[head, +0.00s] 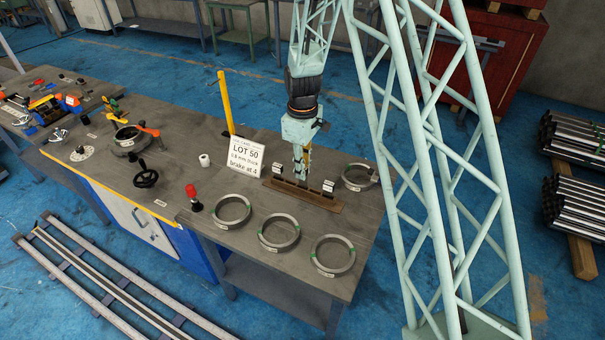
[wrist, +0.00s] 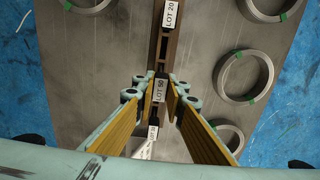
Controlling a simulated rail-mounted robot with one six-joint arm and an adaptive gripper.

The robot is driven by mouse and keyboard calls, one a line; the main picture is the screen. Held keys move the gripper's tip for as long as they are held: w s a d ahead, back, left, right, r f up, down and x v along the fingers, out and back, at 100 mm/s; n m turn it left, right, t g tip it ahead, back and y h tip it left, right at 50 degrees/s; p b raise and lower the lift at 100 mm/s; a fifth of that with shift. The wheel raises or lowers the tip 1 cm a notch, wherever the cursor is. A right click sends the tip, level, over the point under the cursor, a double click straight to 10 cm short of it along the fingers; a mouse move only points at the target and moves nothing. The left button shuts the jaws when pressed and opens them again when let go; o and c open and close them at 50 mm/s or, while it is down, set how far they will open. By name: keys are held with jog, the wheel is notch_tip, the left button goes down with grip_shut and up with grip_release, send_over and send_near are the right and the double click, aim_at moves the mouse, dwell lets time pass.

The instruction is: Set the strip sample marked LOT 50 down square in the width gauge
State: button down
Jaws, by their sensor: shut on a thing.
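The strip sample marked LOT 50 (wrist: 160,88) shows its white label between my fingers in the wrist view. My gripper (head: 301,176) is shut on it, pointing down over the brown rack (head: 320,199). The sample is in line with the rack's slot; I cannot tell whether it is lifted clear. A sample marked LOT 20 (wrist: 169,14) stands farther along the rack. Another labelled sample (wrist: 153,132) is partly hidden on the near side. I cannot make out the width gauge for certain in either view.
A card (head: 245,156) reading LOT 50 stands behind the rack's left end. Several grey strip coils (head: 279,233) lie on the bench around the rack. A red-topped item (head: 193,197) stands at left. A device with an orange handle (head: 129,138) and a black handwheel (head: 146,178) are on the left bench.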

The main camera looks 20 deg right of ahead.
jog(key=s+r, duration=0.1)
jog(key=s, duration=1.5)
jog(key=shift+r, duration=0.4)
jog(key=c, duration=3.3)
grip_release()
grip_shut()
jog(key=shift+w, duration=0.1)
